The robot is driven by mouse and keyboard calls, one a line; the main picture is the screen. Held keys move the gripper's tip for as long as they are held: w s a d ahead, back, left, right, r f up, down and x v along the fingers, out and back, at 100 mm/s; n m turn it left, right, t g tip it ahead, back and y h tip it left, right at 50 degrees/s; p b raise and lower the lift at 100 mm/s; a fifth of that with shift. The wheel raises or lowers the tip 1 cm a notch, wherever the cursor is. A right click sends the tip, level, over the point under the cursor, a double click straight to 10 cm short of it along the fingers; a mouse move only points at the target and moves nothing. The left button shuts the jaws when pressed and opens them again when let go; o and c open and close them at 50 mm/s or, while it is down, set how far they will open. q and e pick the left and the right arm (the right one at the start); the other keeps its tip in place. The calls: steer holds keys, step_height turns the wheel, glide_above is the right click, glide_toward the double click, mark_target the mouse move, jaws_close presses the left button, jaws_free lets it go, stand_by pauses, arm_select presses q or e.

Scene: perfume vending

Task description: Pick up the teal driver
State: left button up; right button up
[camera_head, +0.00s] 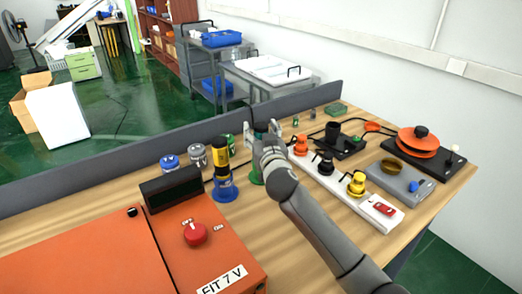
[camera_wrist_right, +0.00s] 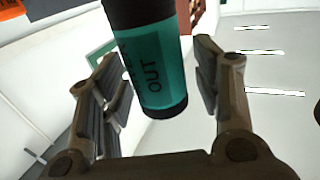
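The teal driver (camera_wrist_right: 155,62), a teal cylinder with dark ends and "OUT" lettering, hangs into the right wrist view from the top. My right gripper (camera_wrist_right: 160,95) is open, with one finger on each side of the driver and visible gaps between. In the head view my right gripper (camera_head: 262,140) is at the driver, whose dark teal top (camera_head: 260,127) shows just behind it. A green base (camera_head: 255,176) shows below; the gripper hides most of the driver. My left gripper is not in view.
A yellow and black driver (camera_head: 221,157) in a blue stand is close left of the gripper. Small cans (camera_head: 197,155) stand beyond it. An orange machine (camera_head: 190,240) fills the front left.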

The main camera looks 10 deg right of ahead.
steer(key=c, duration=0.9)
steer(key=shift+r, duration=0.1)
steer(key=shift+c, duration=0.2)
steer(key=shift+r, duration=0.15)
step_height(320, 180, up, 10)
steer(key=shift+f, duration=0.1)
steer(key=o, duration=0.4)
steer(key=shift+c, duration=0.2)
steer(key=c, duration=0.5)
steer(key=shift+o, duration=0.2)
